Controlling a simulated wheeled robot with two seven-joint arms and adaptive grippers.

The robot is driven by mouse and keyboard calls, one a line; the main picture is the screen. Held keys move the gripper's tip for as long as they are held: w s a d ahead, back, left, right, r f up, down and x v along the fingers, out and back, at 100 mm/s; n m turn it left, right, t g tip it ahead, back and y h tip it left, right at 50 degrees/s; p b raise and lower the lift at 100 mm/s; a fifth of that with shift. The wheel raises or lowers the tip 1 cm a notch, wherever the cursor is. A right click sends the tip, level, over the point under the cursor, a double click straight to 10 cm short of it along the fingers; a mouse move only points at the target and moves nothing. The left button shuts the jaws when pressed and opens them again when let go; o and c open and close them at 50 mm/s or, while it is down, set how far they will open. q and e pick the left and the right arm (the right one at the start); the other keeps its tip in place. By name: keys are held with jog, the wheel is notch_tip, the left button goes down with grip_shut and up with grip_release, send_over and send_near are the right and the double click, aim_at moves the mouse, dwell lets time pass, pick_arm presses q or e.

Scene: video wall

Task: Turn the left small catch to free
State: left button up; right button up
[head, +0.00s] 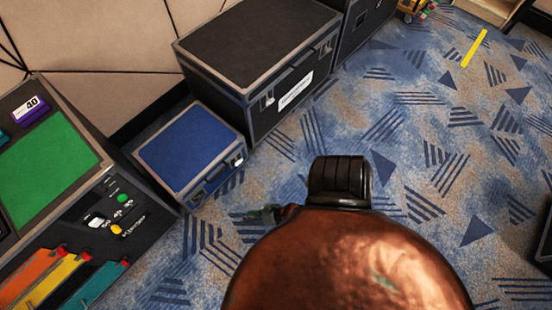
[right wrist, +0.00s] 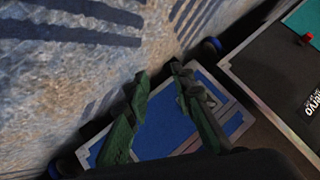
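A small blue-topped case (head: 190,145) with grey edges stands on the carpet at centre left in the head view. On its front side I see a handle and a bright small catch (head: 238,161) near the right end. A smaller metal fitting (head: 195,200), perhaps the left small catch, shows near the left end; its setting is too small to tell. In the right wrist view, my right gripper (right wrist: 158,77) has its dark green fingers apart and empty, in front of the blue case (right wrist: 160,125). In the head view only a little of this gripper (head: 268,214) shows. My left gripper is not in view.
A large black case (head: 258,45) stands behind the small one. A console with a green panel (head: 45,165), knobs and coloured handles stands at left. A yellow strip (head: 474,48) lies on the patterned carpet. The carpet at right is mostly clear.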

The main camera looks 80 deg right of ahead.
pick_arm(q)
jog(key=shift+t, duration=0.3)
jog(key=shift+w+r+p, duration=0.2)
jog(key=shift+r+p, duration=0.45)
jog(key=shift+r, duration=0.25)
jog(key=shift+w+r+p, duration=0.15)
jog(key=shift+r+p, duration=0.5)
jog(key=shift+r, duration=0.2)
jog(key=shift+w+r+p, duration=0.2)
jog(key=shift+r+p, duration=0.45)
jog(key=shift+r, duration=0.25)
pick_arm(e)
jog(key=s+f+n+g, duration=0.1)
jog(key=s+n+g, duration=0.1)
jog(key=s, duration=0.7)
jog(key=shift+s+a+n+g, duration=0.15)
jog(key=shift+s+n+g, duration=0.15)
jog(key=shift+s+g, duration=0.15)
